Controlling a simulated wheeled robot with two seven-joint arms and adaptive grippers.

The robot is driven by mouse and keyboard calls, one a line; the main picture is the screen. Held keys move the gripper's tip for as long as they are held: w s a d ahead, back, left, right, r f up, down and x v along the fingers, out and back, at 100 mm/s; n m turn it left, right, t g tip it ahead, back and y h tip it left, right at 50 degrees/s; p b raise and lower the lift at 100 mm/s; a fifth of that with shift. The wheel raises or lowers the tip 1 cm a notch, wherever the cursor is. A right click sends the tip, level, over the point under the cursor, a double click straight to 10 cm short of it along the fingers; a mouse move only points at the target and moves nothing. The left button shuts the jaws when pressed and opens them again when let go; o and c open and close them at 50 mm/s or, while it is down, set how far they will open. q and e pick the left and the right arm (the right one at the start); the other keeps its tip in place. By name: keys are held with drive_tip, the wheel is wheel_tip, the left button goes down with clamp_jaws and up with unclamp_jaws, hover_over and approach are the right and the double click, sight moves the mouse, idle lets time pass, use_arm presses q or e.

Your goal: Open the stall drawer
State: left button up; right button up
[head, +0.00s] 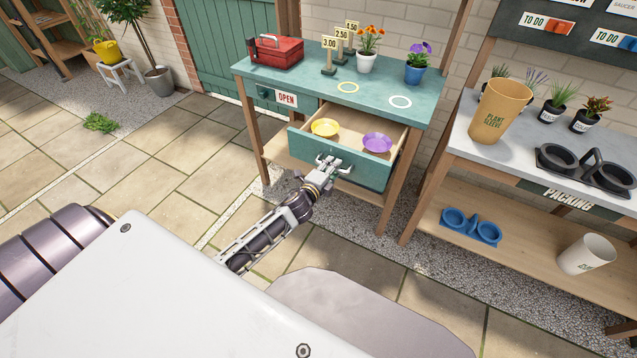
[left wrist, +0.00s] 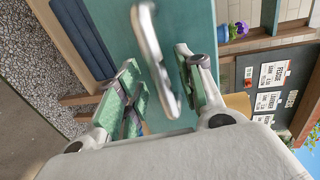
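The green stall (head: 374,105) has one drawer (head: 341,168) pulled well out, its inside showing. A yellow saucer (head: 325,127) and a purple saucer (head: 377,142) lie in it. My left gripper (head: 333,165) is at the drawer's front, by its metal handle. In the left wrist view the fingers of my left gripper (left wrist: 160,92) stand apart on either side of the handle (left wrist: 150,45), with small gaps showing. The handle is between them and does not look clamped. My right gripper is not in view.
On the stall top stand a red toolbox (head: 277,52), price signs (head: 329,52), an orange-flowered pot (head: 367,62) and a purple-flowered pot (head: 416,70). The packing bench (head: 480,150) stands close on the right. Paving in front of the stall's left side is clear.

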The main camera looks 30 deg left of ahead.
use_arm(q)
drive_tip(key=v, duration=1.1)
idle(0.5)
idle(0.4)
drive_tip(key=shift+s, duration=0.1)
